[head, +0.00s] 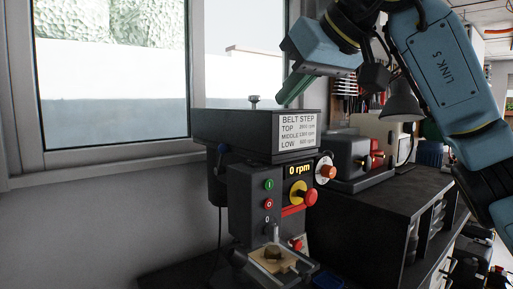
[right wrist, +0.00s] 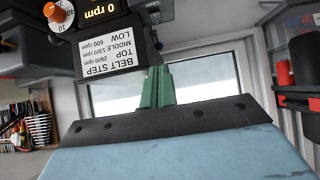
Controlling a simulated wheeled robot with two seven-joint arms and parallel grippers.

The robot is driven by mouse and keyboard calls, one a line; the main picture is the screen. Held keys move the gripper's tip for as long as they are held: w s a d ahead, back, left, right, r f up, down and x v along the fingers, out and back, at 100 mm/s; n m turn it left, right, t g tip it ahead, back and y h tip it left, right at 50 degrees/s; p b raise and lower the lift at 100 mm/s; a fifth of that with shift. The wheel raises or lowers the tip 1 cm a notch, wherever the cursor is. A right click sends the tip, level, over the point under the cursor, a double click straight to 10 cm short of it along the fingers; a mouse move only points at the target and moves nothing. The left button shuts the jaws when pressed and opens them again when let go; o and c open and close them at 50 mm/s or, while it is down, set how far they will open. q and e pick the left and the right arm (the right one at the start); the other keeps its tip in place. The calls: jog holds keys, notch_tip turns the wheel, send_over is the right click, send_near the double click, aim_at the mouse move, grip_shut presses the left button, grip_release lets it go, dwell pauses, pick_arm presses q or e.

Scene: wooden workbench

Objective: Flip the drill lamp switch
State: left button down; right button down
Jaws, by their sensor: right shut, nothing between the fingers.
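The drill press (head: 255,130) stands by the window, a dark grey machine with a "BELT STEP" label (head: 297,131) and a "0 rpm" display (head: 299,169). Its front has a green I button (head: 268,184), a red O button (head: 268,203) and a small dark control marked 0 (head: 267,219). I cannot tell for sure which one is the lamp switch. My right gripper (head: 286,101) is shut and empty, its green fingers just above the top cover, clear of the front controls. In the right wrist view its fingers (right wrist: 157,75) show beside the label. My left gripper is out of view.
A red knob on yellow (head: 310,197) and an orange dial knob (head: 328,171) stick out at the drill's right front. A wooden piece (head: 271,258) sits in the vise below. A grey machine (head: 355,160) and a lamp (head: 402,100) stand on the bench to the right.

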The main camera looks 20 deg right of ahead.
send_over(256, 163)
jog(key=f, duration=0.6)
jog(key=shift+s+d+f, duration=0.1)
jog(key=shift+s+d, duration=0.05)
jog(key=shift+s, duration=0.25)
jog(key=f, duration=0.2)
jog(key=shift+w+f, duration=0.25)
jog(key=shift+f, duration=0.75)
jog(key=shift+w+f, duration=0.1)
jog(key=shift+f, duration=0.05)
jog(key=shift+w+a+r+p, duration=0.35)
jog(key=shift+w+p, duration=0.3)
jog(key=shift+p, duration=0.25)
jog(key=shift+r, duration=0.15)
